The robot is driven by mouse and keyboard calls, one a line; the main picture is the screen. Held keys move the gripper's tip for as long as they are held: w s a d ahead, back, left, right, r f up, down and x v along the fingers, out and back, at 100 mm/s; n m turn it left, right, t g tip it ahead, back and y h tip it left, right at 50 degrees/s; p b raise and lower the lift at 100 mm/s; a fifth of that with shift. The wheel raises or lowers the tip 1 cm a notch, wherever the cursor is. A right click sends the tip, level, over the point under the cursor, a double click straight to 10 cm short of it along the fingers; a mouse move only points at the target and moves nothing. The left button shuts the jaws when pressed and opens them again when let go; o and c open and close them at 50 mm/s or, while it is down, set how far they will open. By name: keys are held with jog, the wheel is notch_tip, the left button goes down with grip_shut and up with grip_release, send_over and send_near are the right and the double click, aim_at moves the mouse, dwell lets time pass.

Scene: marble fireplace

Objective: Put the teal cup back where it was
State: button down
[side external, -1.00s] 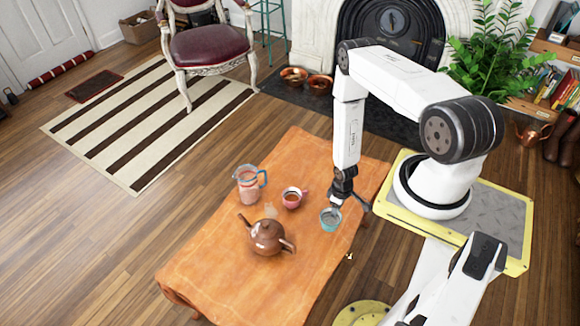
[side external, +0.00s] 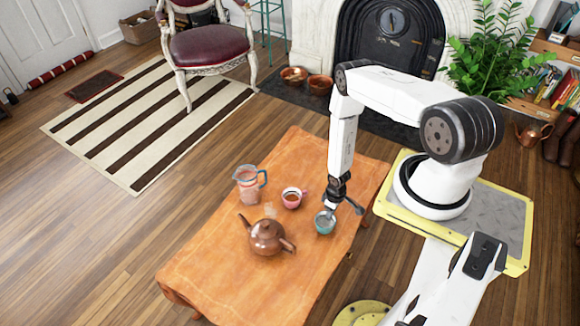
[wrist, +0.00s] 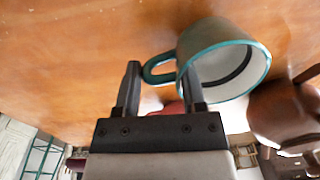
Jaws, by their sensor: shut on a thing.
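The teal cup (side external: 324,226) is in my gripper (side external: 333,204), over the right part of the orange-covered table. The cup looks tilted in the wrist view. I cannot tell whether its base touches the cloth.
The brown teapot (side external: 266,238) stands left of the cup and also shows in the wrist view (wrist: 285,112). The orange cloth (side external: 225,282) is clear toward the front.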

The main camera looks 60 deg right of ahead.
jog(key=shift+f, duration=0.4)
jog(key=shift+c, duration=0.9)
grip_release()
jog(key=shift+f, duration=0.1)
jog(key=shift+r, duration=0.2)
notch_tip(320, 180, up, 12)
jog(key=shift+d, duration=0.25)
dwell(0.4)
